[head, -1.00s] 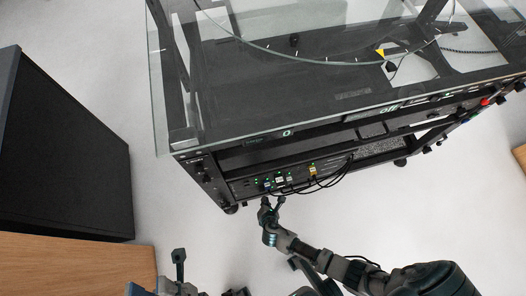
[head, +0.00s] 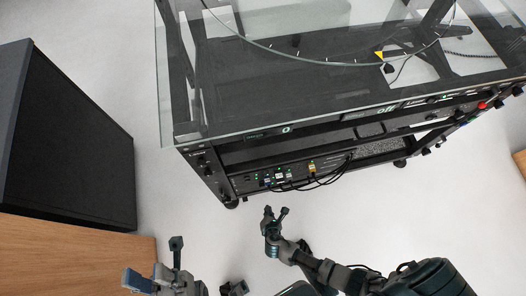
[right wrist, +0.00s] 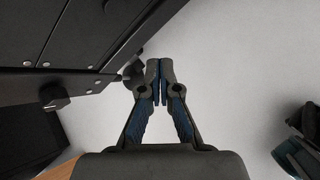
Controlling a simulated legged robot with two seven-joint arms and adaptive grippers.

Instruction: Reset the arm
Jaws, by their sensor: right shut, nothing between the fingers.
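My right gripper (head: 275,213) is in front of the black rack of the turntable (head: 225,155), a short gap away from its front panel and over the pale floor. It is empty, and its fingertips meet in the right wrist view (right wrist: 160,72). My left gripper (head: 155,262) is at the bottom left of the head view, with its fingers spread apart and nothing seen between them. Part of the left arm is cut off by the picture edge.
The rack has a glass top (head: 320,95) and a lower panel with coloured plugs and black cables (head: 312,172). A black cabinet (head: 65,140) and a wooden surface (head: 70,255) stand at the left. Pale floor (head: 400,215) is clear at the right.

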